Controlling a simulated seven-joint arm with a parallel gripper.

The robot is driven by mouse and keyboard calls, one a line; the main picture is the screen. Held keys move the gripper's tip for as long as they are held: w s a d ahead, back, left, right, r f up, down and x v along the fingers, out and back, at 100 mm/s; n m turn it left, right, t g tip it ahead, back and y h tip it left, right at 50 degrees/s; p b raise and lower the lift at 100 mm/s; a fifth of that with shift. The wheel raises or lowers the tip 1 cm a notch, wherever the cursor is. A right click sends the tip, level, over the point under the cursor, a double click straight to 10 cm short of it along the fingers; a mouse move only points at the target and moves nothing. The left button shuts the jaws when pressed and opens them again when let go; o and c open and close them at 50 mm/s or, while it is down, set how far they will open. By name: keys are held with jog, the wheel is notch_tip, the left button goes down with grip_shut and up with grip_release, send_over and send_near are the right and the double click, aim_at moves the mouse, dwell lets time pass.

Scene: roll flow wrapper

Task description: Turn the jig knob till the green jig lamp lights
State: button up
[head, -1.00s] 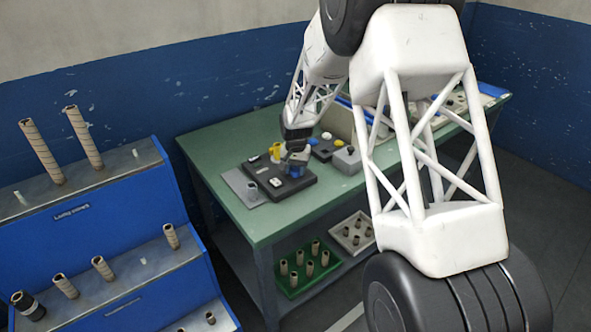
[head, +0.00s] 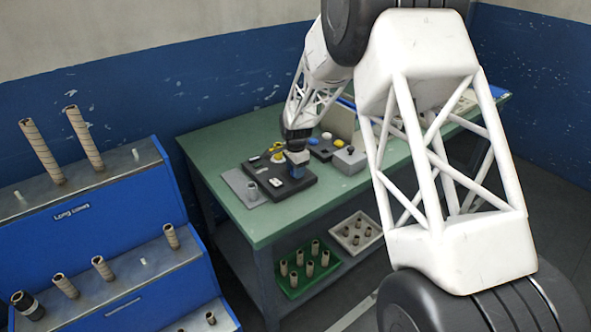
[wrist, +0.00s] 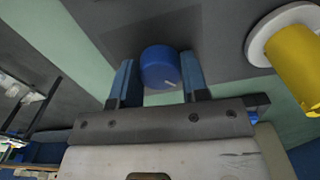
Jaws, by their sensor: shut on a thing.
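The jig knob (wrist: 160,66) is round and blue with a short white pointer line, which points toward the lower right in the wrist view. My gripper (wrist: 160,78) has its two blue fingers on either side of the knob, shut on it. In the head view my gripper (head: 297,168) is down over the black jig board (head: 262,180) on the green table, and it hides the knob there. I cannot make out a lit green lamp in either view.
A yellow part on a white base (wrist: 295,65) stands close to the right of my gripper in the wrist view. A grey box with a dark knob (head: 350,160) is to the right of the board. The table's front left (head: 262,225) is clear.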

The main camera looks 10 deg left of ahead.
jog(key=shift+m, duration=0.8)
jog(key=o, duration=0.9)
jog(key=shift+r, duration=0.1)
jog(key=shift+r, duration=3.8)
jog(key=shift+r, duration=0.1)
